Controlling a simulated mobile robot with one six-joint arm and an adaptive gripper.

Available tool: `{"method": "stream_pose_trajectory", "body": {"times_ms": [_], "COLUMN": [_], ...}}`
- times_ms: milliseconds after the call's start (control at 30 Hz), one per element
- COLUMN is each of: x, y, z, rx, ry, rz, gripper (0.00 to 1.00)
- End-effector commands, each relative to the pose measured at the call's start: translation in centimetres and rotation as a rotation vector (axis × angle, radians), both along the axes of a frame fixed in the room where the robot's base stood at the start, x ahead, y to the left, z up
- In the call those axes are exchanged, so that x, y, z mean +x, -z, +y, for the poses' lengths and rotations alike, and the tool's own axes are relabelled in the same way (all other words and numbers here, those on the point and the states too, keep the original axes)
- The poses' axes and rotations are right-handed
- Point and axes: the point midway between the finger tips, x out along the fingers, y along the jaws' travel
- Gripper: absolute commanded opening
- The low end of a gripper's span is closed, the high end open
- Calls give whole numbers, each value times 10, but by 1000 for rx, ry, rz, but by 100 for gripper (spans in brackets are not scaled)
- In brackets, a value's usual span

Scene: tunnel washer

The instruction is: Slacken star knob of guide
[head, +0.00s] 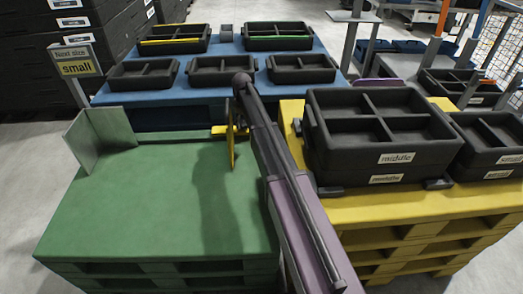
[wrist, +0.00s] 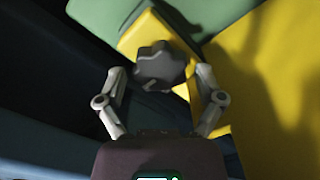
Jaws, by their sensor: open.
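The dark grey star knob (wrist: 160,66) shows in the wrist view, in front of a yellow block of the guide (wrist: 131,40). My gripper (wrist: 161,74) is open, with one finger on each side of the knob. Small gaps seem to show between the fingers and the knob, so I see no grip on it. In the head view the yellow guide plate (head: 231,148) stands upright at the right back of the green pallet table (head: 150,215). There my arm hides the knob and the gripper fingers.
A grey metal angle plate (head: 85,143) stands at the green table's left back corner. A blue table (head: 215,97) with several black trays is behind. A yellow pallet (head: 440,205) with stacked "middle" crates (head: 385,180) is close right of my arm. A sign (head: 78,68) reads "Next size small".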

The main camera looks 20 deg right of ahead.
Motion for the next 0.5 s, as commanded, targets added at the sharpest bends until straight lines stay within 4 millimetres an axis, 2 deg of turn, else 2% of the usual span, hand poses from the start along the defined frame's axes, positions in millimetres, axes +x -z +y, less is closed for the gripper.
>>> {"method": "stream_pose_trajectory", "body": {"times_ms": [500], "x": [0], "y": [0], "z": [0], "rx": [0], "ry": [343], "rz": [0], "gripper": [87]}}
